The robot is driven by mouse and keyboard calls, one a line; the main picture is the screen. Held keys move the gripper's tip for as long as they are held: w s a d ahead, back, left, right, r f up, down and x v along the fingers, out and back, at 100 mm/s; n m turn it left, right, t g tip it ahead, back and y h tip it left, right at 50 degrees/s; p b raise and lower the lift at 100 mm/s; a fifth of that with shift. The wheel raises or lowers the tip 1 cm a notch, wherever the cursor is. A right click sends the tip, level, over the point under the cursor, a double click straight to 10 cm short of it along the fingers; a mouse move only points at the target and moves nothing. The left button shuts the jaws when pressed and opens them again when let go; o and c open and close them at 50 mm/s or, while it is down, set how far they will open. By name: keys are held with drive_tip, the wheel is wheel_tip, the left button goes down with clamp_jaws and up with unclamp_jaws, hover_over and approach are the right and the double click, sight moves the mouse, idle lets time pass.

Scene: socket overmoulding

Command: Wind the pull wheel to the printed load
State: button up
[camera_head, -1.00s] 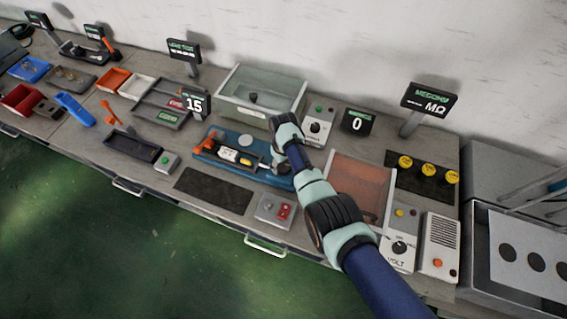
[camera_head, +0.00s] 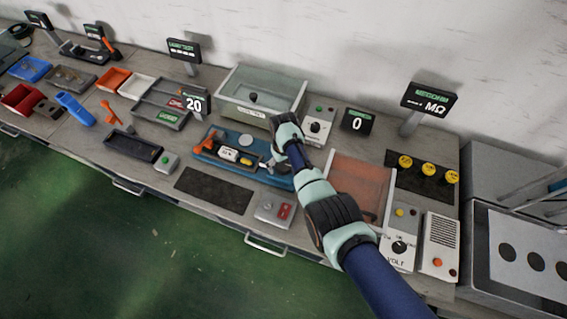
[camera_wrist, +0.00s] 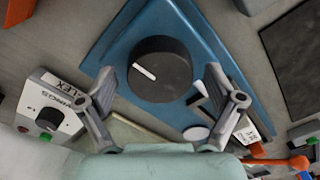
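The pull wheel (camera_wrist: 160,68), a black round knob with a white line, sits on the blue fixture (camera_wrist: 95,50) in the wrist view. The line points to the upper left. My gripper (camera_wrist: 160,76) has its fingers apart on either side of the wheel, with visible gaps. In the head view my gripper (camera_head: 277,168) is over the right end of the blue fixture (camera_head: 212,158) and hides the wheel. A display (camera_head: 194,104) reads 20.
A clear-walled tank (camera_head: 258,108) and a knob box (camera_head: 317,127) stand behind my gripper. A second display (camera_head: 357,121) reads 0. An orange-bottomed clear box (camera_head: 360,185) is to the right. A switch box (camera_head: 274,209) and dark mat (camera_head: 214,190) lie in front.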

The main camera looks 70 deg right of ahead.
sight(284, 164)
wheel_tip(284, 164, up, 12)
idle(0.6)
idle(0.5)
